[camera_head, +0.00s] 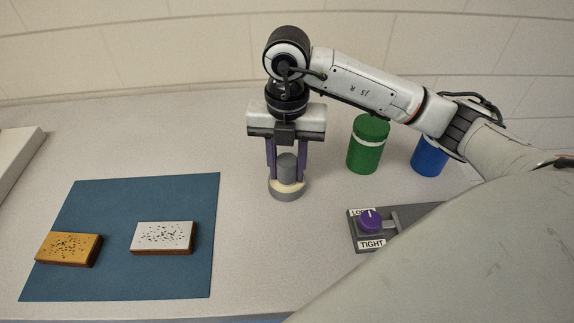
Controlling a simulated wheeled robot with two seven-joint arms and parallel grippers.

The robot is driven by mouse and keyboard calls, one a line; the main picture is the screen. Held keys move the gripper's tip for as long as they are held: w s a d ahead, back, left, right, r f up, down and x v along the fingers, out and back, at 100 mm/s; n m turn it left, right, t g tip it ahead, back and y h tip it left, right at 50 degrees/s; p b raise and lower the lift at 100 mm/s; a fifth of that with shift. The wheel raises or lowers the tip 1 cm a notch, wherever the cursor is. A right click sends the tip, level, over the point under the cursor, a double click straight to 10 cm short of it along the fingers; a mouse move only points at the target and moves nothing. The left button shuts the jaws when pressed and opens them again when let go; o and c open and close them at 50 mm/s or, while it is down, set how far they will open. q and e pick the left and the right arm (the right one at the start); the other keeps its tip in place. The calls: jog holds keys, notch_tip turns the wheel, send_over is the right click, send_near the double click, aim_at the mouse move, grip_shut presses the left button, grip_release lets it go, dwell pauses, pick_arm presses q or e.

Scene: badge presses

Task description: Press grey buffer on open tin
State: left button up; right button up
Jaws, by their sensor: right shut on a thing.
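The buffer (288,187) has a grey upright handle and a wider, cream round base. My right gripper (287,172) points straight down, with its purple fingers shut on the buffer's grey handle. The buffer is upright, at or just above the bench; I cannot tell whether it touches. A green tin (368,147) with a pale band below its top stands behind and to the right, its top looking closed. A blue tin (429,158) stands further right, its top hidden behind my right arm. My left gripper is not in view.
A blue mat (120,279) at the left bears a gold speckled block (67,247) and a white speckled block (163,236). A grey panel with a purple knob (370,220), labelled TIGHT at the front, lies right of the buffer.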

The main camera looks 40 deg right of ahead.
aim_at(287, 159)
dwell(0.5)
jog(key=shift+r+p, duration=2.75)
jog(key=shift+r, duration=0.8)
jog(key=shift+f, duration=0.1)
